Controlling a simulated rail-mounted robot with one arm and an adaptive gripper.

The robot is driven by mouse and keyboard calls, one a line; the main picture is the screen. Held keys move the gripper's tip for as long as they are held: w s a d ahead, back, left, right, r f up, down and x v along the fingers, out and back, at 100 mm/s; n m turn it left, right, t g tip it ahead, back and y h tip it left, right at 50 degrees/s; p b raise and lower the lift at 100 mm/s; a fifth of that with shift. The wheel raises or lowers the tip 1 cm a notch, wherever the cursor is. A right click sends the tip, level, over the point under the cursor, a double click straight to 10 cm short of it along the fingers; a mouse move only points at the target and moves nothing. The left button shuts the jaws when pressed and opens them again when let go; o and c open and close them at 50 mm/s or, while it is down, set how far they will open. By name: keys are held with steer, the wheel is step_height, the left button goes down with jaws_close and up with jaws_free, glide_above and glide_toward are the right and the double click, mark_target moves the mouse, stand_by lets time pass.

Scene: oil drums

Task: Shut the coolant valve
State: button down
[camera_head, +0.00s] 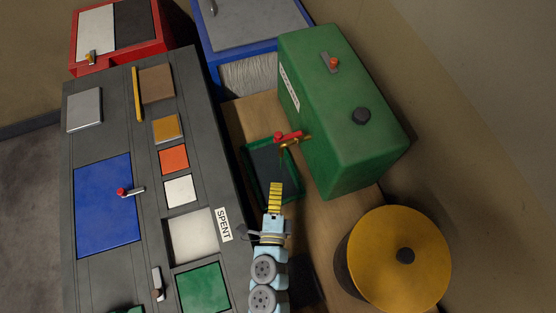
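A green tank (340,115) stands on a wooden bench, with a white label (289,87) whose text is too small to read. A brass tap with a red handle (289,136) sticks out from its left side, above a dark tray with a green rim (247,170). I take this tap as the coolant valve, but cannot confirm it by a label. My gripper (276,187), with yellow fingers on a light blue wrist, is just below the tap in the picture, apparently apart from it. The fingers are seen edge-on, so their opening is hidden.
A grey panel (105,80) with coloured squares and a "SPENT" label (223,225) lies left; a red-tipped lever (122,192) sits on its blue square. A yellow-topped drum (385,265) stands lower right. A blue box (240,72) and red box (158,54) are behind.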

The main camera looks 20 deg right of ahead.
mark_target(281, 139)
steer(key=x, duration=1.2)
steer(key=shift+d+p, duration=0.1)
steer(key=shift+p, duration=0.2)
steer(key=shift+w+d, duration=0.3)
steer(key=shift+w, duration=0.35)
steer(key=shift+w, duration=0.1)
